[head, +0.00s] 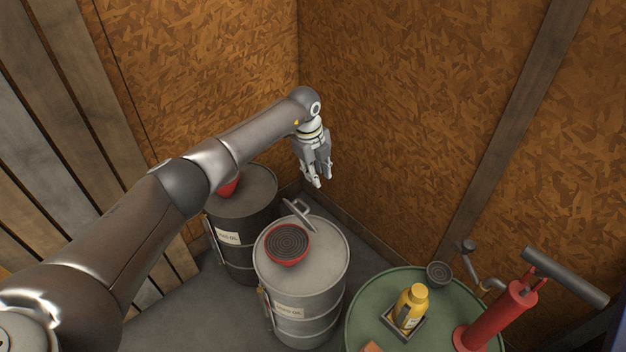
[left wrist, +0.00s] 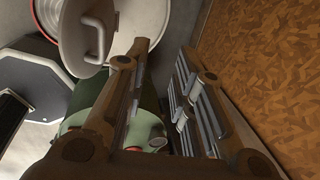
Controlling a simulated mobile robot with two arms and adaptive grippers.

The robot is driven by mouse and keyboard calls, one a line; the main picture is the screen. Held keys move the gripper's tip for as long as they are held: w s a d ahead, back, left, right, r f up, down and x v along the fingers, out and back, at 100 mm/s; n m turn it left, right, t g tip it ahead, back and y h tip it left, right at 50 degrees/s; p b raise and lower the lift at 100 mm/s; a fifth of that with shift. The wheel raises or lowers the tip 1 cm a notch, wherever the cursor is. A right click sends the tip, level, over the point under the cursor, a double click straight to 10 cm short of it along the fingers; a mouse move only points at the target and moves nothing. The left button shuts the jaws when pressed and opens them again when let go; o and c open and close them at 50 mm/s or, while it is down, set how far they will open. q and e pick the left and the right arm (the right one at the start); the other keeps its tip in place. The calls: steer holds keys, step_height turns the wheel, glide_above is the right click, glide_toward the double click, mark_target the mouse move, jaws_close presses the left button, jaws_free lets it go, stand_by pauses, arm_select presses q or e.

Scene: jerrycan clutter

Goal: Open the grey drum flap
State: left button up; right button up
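The grey drum (head: 325,275) stands upright in the middle of the head view. A red-rimmed round piece with a dark ridged centre (head: 288,243) sits on its top. A light grey flap with a handle (head: 298,214) shows at the far side of the top; its exact angle is hard to tell. In the left wrist view the flap (left wrist: 72,32) is a round plate with a bar handle, overlapping the red rim. My left gripper (head: 318,184) is above and behind the drum, fingers down, apart from the flap. Its fingers are spread and nothing is between them. My right gripper is out of view.
A black drum (head: 243,215) stands behind left, partly under my left arm. A green drum (head: 365,305) at front right carries a yellow bottle (head: 411,306) in a tray and a red hand pump (head: 495,318). Board walls close the corner behind the gripper.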

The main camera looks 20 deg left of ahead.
arm_select(q)
steer(key=shift+w+d+r, duration=0.3)
steer(key=shift+w+r, duration=0.2)
steer(key=shift+r, duration=0.1)
step_height(320, 180, up, 12)
steer(key=s+a, duration=0.1)
steer(key=s, duration=0.1)
stand_by(0.6)
steer(key=shift+f, duration=0.1)
steer(key=shift+c, duration=0.5)
